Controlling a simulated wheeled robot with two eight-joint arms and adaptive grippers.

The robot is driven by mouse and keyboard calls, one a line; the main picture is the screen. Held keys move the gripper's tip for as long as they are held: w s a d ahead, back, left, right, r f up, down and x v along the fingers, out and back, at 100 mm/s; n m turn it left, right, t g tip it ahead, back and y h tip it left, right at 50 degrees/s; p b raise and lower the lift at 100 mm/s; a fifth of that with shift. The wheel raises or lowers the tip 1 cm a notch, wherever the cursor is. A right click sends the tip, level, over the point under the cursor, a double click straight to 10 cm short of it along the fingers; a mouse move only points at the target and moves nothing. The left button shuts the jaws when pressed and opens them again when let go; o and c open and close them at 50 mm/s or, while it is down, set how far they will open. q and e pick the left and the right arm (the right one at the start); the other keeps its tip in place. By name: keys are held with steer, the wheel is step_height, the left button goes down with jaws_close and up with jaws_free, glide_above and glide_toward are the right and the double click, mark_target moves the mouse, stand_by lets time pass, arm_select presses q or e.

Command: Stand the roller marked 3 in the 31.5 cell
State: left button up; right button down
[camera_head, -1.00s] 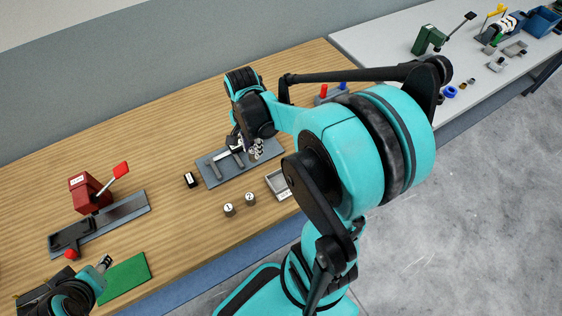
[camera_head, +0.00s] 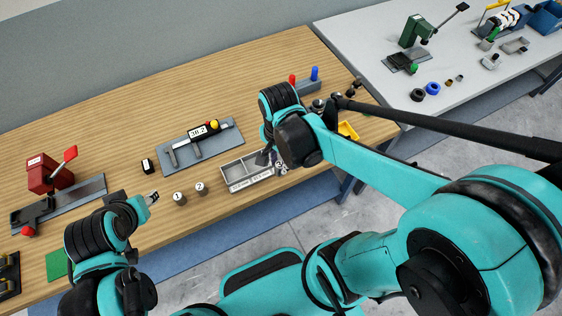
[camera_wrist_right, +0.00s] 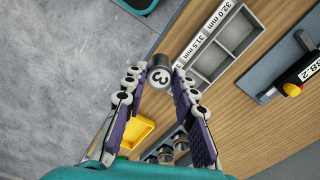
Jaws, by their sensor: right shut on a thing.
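The roller marked 3 (camera_wrist_right: 160,77) is a grey cylinder with a dark-rimmed end and a white number disc. My right gripper (camera_wrist_right: 159,80) is shut on it, the roller between its fingertips. In the head view my right gripper (camera_head: 279,163) is at the right end of the grey cell tray (camera_head: 222,182), and the roller is mostly hidden. In the right wrist view the tray (camera_wrist_right: 234,54) lies beside the roller, with labels 32.0 mm and 31.5 mm (camera_wrist_right: 196,48) readable; its visible cells look empty. My left gripper (camera_head: 152,198) is near rollers 1 and 2; its jaw state is unclear.
Rollers 1 (camera_head: 179,199) and 2 (camera_head: 201,189) stand left of the tray. A measuring gauge (camera_head: 200,145) reading 38.2 lies behind it. A yellow bin (camera_head: 348,131) is to the right. A red press (camera_head: 48,174) stands far left. The table's front edge is close to the tray.

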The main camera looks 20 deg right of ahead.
steer(key=shift+w+a+f+b, duration=0.7)
steer(key=shift+w+f+b, duration=0.2)
steer(key=shift+w+f, duration=0.95)
steer(key=shift+w+a+f+b, duration=0.7)
steer(key=shift+w+f+b, duration=0.15)
steer(key=shift+w+f, duration=0.95)
steer(key=shift+w+a+f+b, duration=0.7)
steer(key=shift+w+f+b, duration=0.2)
steer(key=shift+w+f, duration=0.9)
steer(key=shift+s+f, duration=0.1)
steer(key=shift+f, duration=0.2)
steer(key=c, duration=1.2)
jaws_free()
steer(key=shift+r, duration=0.1)
steer(key=shift+r, duration=0.1)
